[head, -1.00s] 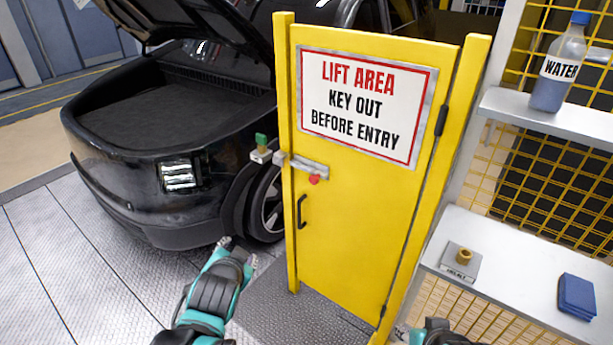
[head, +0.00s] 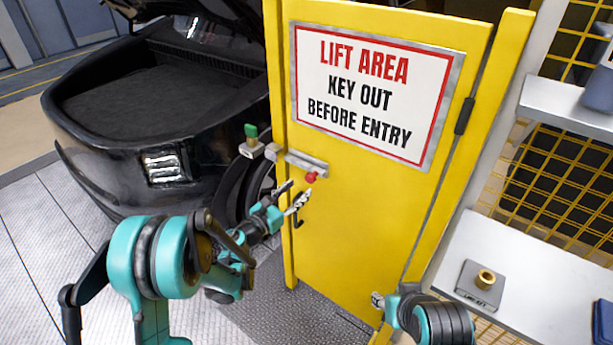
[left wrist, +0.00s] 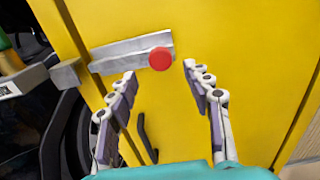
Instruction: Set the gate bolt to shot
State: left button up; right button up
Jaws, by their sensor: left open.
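The gate bolt (head: 306,163) is a grey metal housing with a red knob (head: 311,177) on the yellow gate (head: 350,215). In the left wrist view the knob (left wrist: 160,59) sits near the right end of the housing (left wrist: 125,53). A grey keeper block (left wrist: 65,75) is on the gate post to its left, with a narrow gap between them and no bar clearly seen across it. My left gripper (head: 294,192) is open just below the knob, its fingertips to either side of it and apart from it. My right gripper (head: 378,300) is low at the gate's right, mostly hidden.
A black door handle (head: 298,212) is below the bolt, close to my left gripper. A green-topped block (head: 251,138) sits left of the post, by the black car (head: 110,140). Shelves (head: 530,265) with a brass fitting (head: 485,278) stand right of the gate.

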aim_at(309, 180)
pick_arm(q)
jog(key=b+x, duration=0.1)
jog(key=x, duration=0.5)
jog(key=shift+d, duration=0.15)
jog(key=shift+w+d+b, duration=0.3)
jog(key=shift+w+b, duration=0.05)
jog(key=shift+w, duration=0.15)
jog(key=shift+r, duration=0.1)
jog(key=shift+c, duration=0.3)
grip_shut()
